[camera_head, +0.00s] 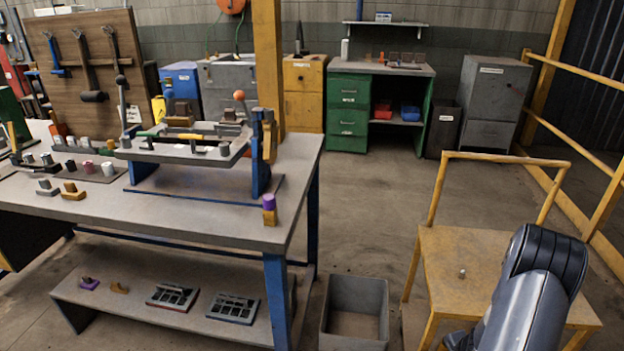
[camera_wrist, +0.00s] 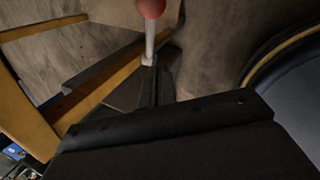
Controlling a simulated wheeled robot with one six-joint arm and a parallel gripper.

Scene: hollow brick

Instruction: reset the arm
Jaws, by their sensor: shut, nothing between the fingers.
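My arm (camera_head: 535,290) rises at the lower right of the head view, in front of a yellow stand, with its rounded dark joint at the top. My gripper is not visible there. In the wrist view my gripper (camera_wrist: 145,92) shows as dark parts above a wide black body along the bottom. Its narrow fingers are together, with nothing seen held between them. A thin pale rod with a red end (camera_wrist: 151,30) stands just beyond the fingertips; I cannot tell whether it touches them.
The yellow stand (camera_head: 470,255) with a small bolt-like piece on top is close to my arm. A grey bin (camera_head: 356,290) stands left of it. The workbench (camera_head: 235,232) with fixtures and small parts fills the left. Yellow railing (camera_head: 575,65) bounds the right. Open floor lies in the middle.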

